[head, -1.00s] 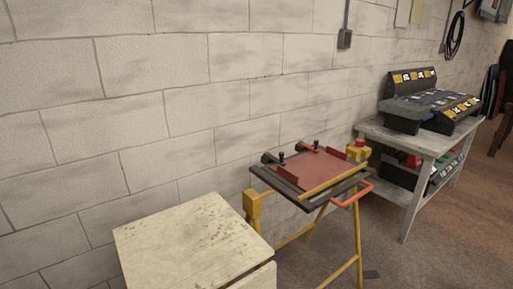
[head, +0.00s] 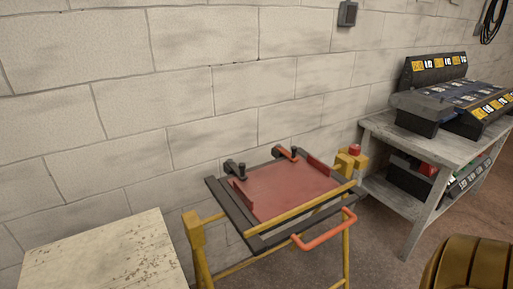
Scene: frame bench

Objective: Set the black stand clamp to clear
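The yellow-legged stand (head: 195,233) stands against the wall in the middle of the head view, with a tilted dark frame and a red plate (head: 285,190) on top. A black clamp (head: 236,170) with an upright knob sits at the plate's back left edge. A second clamp with a red-orange arm (head: 284,153) sits to its right along the back edge. The exact setting of the black clamp is too small to tell. Neither of my grippers is in view.
A worn pale table (head: 100,258) is at the lower left. A grey bench (head: 405,150) with a black-and-yellow device (head: 440,100) stands at the right. The stand has an orange handle (head: 325,233) at its front and a red button (head: 354,149) at its right.

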